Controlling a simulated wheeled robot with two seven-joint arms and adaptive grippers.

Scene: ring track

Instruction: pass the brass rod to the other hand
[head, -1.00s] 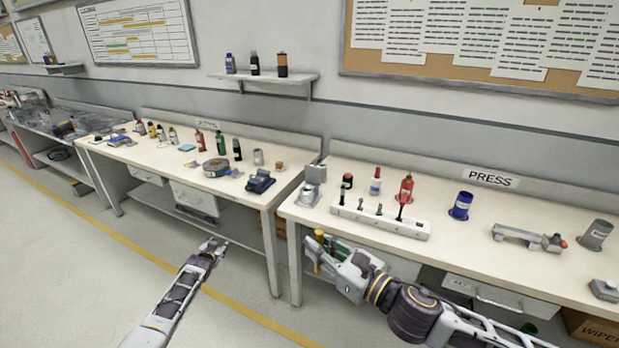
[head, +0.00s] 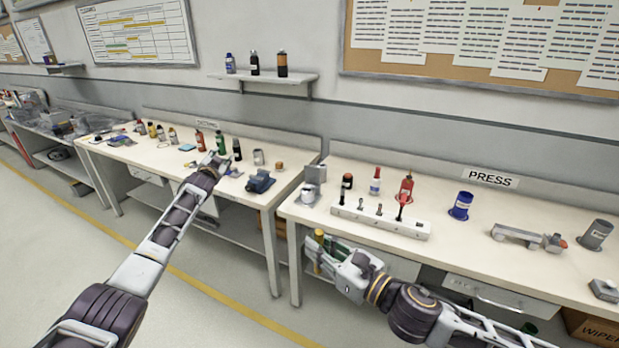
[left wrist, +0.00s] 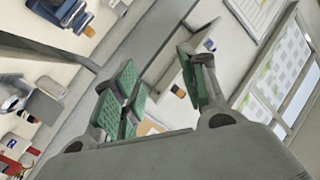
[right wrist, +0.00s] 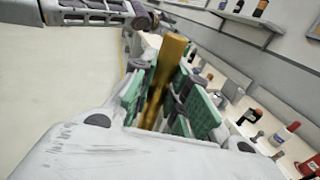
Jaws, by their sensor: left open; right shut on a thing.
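The brass rod (right wrist: 170,70) stands upright between the green pads of my right gripper (right wrist: 165,105) in the right wrist view. My right gripper is shut on it, and the rod's top sticks out above the fingers. In the head view the rod's brass end (head: 319,236) shows at my right gripper (head: 322,262), in front of the near bench's left edge. My left gripper (head: 213,163) is raised to the left of the rod, apart from it. Its fingers (left wrist: 162,90) are open and empty in the left wrist view.
The other bench (head: 270,195) carries a blue vise (head: 260,182) and bottles. Open floor lies in front.

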